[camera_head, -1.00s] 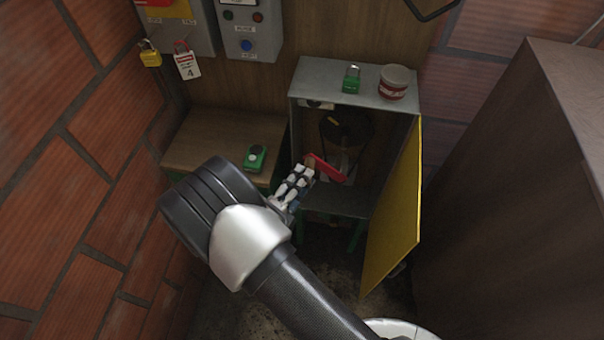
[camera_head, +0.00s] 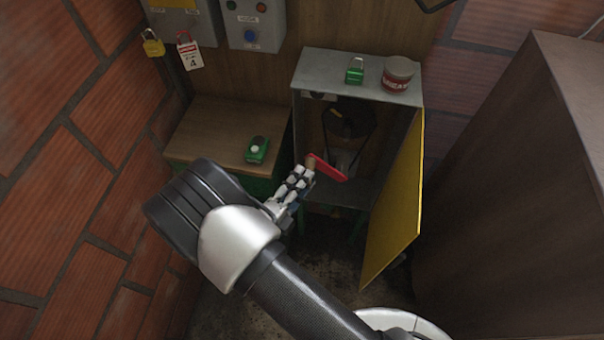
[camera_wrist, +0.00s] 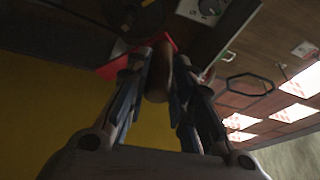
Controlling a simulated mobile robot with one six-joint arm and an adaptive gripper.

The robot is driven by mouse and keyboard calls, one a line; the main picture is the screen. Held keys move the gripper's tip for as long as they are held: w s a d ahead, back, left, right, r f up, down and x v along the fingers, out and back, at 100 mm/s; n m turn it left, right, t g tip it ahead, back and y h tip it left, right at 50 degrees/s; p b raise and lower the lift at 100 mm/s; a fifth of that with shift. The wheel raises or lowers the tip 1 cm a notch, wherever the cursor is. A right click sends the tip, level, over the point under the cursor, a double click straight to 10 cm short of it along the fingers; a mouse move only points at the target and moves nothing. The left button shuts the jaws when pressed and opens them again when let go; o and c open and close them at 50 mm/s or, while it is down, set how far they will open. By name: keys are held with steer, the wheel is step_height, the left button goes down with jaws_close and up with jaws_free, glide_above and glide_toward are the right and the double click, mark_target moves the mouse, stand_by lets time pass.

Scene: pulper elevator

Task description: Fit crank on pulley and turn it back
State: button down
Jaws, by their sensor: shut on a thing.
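My gripper (camera_head: 300,178) is shut on the brown handle of the red crank (camera_head: 328,170), in front of the open grey cabinet (camera_head: 300,125). In the wrist view the handle (camera_wrist: 158,78) stands between the two fingers, and part of the red crank (camera_wrist: 118,66) shows beyond them. The crank's arm points right, into the cabinet opening. The pulley and belt (camera_head: 348,122) are in the shaded inside of the cabinet, behind the crank. I cannot tell whether the crank touches the pulley.
The yellow cabinet door (camera_head: 396,205) stands open at the right. A green padlock (camera_head: 355,70) and a red-and-white tin (camera_head: 398,74) sit on the cabinet top. A green device (camera_head: 257,149) lies on the wooden bench (camera_head: 215,140) at left. A brown box (camera_head: 510,190) stands at far right.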

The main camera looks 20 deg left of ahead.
steer(key=shift+s+d, duration=0.2)
steer(key=shift+s, duration=0.65)
steer(key=shift+s+d, duration=0.15)
steer(key=shift+s, duration=0.65)
steer(key=c, duration=1.9)
jaws_free()
jaws_close()
steer(key=shift+s, duration=0.1)
